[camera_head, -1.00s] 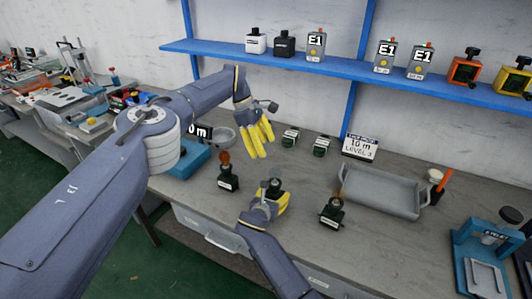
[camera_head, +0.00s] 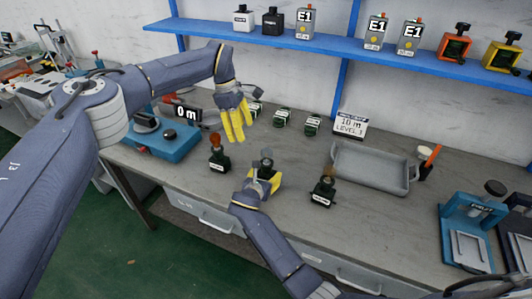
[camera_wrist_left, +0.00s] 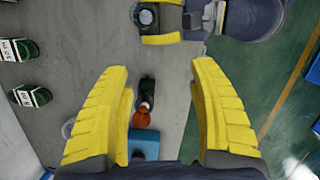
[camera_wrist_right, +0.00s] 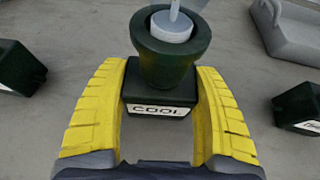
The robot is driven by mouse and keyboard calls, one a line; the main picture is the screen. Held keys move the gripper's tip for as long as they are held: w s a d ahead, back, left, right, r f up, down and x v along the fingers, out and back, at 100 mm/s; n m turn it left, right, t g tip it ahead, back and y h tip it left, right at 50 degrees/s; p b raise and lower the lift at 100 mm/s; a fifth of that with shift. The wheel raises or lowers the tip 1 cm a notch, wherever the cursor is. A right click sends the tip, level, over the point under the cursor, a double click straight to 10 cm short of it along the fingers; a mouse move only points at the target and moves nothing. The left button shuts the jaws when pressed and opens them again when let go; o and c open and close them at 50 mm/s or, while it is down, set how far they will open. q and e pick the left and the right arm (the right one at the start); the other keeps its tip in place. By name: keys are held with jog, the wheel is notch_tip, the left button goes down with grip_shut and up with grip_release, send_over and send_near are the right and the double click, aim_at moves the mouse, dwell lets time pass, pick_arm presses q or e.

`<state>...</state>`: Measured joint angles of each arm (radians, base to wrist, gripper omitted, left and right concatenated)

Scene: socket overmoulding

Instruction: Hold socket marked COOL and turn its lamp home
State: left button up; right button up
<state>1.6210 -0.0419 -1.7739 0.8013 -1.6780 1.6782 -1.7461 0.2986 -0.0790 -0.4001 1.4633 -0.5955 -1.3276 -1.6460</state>
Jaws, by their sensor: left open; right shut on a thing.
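The socket marked COOL (camera_wrist_right: 157,110) is a dark green block with a round collar, upright on the bench. A pale lamp (camera_wrist_right: 172,26) sits in its collar; the lamp's top is cut off in the right wrist view, and how deep it is seated I cannot tell. My right gripper (camera_head: 265,180) is shut on the socket's body, one yellow finger on each side. My left gripper (camera_head: 236,122) is open and empty, fingers pointing down, above the bench behind and left of this socket. In the left wrist view, the held socket (camera_wrist_left: 146,15) is at the top.
A socket with an orange lamp (camera_head: 218,155) stands left, one with a brown lamp (camera_head: 323,190) right. Several small dark blocks (camera_head: 283,121) stand behind. A grey tray (camera_head: 372,170), a blue "0 m" device (camera_head: 165,145) and a blue press (camera_head: 470,240) are on the bench.

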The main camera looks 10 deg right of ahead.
pick_arm(q)
jog(key=n, duration=0.2)
jog(key=n+t, duration=0.5)
jog(key=n, duration=0.8)
send_near(265, 151)
jog(key=shift+h, duration=0.4)
jog(key=x, duration=1.2)
jog(key=shift+a+f, duration=0.15)
jog(key=shift+a, duration=0.1)
grip_shut()
